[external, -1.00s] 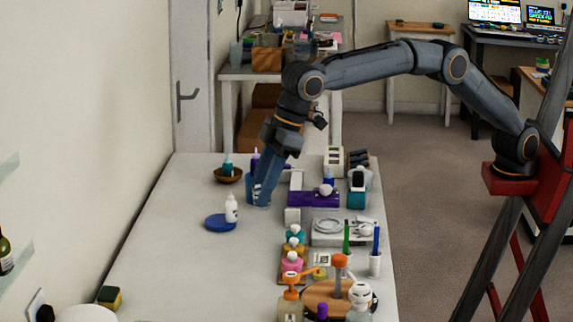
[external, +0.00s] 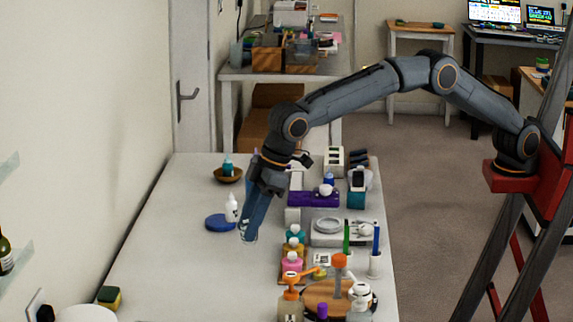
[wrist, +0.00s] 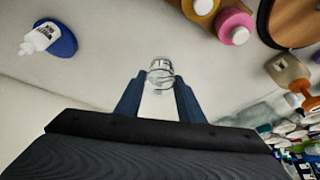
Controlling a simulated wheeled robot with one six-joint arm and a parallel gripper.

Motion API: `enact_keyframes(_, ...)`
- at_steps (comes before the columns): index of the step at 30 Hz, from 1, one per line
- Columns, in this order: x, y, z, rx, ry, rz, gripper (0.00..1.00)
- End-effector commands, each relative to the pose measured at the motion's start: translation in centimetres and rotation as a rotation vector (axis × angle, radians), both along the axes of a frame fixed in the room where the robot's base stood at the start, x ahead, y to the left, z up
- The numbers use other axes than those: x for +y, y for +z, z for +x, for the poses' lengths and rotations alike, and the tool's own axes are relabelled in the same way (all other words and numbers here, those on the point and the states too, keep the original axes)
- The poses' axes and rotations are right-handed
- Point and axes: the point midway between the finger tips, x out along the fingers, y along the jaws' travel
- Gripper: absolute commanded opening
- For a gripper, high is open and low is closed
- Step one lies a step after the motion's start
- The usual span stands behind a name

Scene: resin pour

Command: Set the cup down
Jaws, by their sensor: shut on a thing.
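The cup is small and clear. In the wrist view the cup (wrist: 160,72) sits between the tips of my two blue fingers. In the external view the cup (external: 249,237) is a faint clear shape at the fingertips, low over the white table (external: 180,270). My gripper (external: 247,228) points down and is shut on the cup; it also shows in the wrist view (wrist: 158,85). I cannot tell whether the cup's base touches the table.
A white dropper bottle (external: 232,209) and a blue disc (external: 217,222) are just left of my gripper. Pink (external: 292,263) and orange bottles stand to the right, near a round wooden board (external: 318,306). The table's front left is mostly clear.

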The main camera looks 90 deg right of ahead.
Motion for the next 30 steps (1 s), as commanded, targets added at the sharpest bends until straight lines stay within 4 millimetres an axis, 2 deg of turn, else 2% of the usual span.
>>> enact_keyframes(3, 0.0, -1.5, -0.1, 0.001, 0.000, 0.000, 0.14)
enact_keyframes(8, 0.0, -2.5, 0.0, 0.000, 0.000, 0.000, 0.14)
enact_keyframes(15, 0.0, -5.5, -0.1, 0.000, 0.000, 0.000, 0.14)
enact_keyframes(27, 0.0, -6.2, 0.0, -0.001, 0.000, 0.000, 0.14)
enact_keyframes(28, 0.0, -6.2, 0.0, -0.001, 0.000, 0.000, 0.36)
enact_keyframes(30, 0.0, -6.2, 0.0, -0.001, 0.000, 0.000, 0.48)
